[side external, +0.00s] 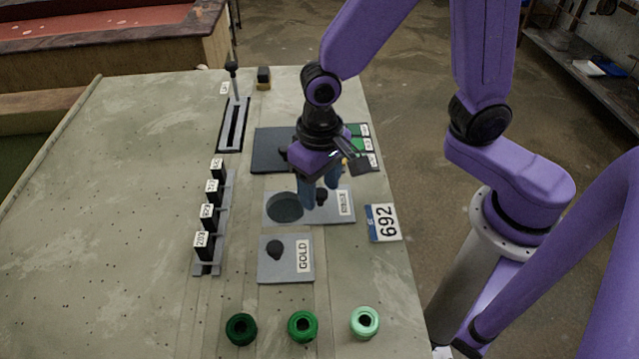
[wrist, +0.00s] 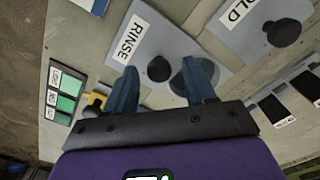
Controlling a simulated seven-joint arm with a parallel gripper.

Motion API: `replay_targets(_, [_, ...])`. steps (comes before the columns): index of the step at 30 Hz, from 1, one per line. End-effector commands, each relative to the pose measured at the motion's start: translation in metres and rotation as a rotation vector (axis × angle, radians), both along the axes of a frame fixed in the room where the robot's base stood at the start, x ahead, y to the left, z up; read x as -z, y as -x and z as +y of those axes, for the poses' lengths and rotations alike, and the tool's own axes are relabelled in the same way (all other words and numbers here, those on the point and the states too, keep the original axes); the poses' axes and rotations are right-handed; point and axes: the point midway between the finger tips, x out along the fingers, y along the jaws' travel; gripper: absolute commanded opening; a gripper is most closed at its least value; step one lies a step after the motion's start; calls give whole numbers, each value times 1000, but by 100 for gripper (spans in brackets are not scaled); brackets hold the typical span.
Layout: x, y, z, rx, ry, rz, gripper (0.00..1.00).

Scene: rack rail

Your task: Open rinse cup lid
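The rinse cup lid (side external: 344,203) is a grey plate labelled RINSE with a black knob (side external: 321,196). To its left in the side view, a round dark cup opening (side external: 285,207) is visible and uncovered. In the wrist view, the lid (wrist: 150,28) and knob (wrist: 159,68) lie beyond my fingertips, and one finger partly hides the cup opening (wrist: 188,82). My gripper (side external: 320,194) points down at the knob, with its two blue fingers apart. It also shows in the wrist view (wrist: 163,72), with gaps between the fingers and the knob.
A GOLD-labelled plate with a black knob (side external: 285,259) is in front. A dark tray (side external: 270,150) lies behind, partly hidden by my gripper. Labelled slides (side external: 207,235) and a lever (side external: 233,90) stand left. Green rings (side external: 302,326) sit at the front. The table's left side is clear.

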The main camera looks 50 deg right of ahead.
Motion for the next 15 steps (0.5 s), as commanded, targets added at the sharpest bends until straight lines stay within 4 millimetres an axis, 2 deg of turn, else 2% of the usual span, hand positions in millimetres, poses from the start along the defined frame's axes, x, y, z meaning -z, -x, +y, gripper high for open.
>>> replay_targets(8, [-3,0,0,0,0,0,55])
replay_targets(11, [-11,0,0,0,-2,-1,55])
replay_targets(15, [-32,0,1,0,-4,-3,55])
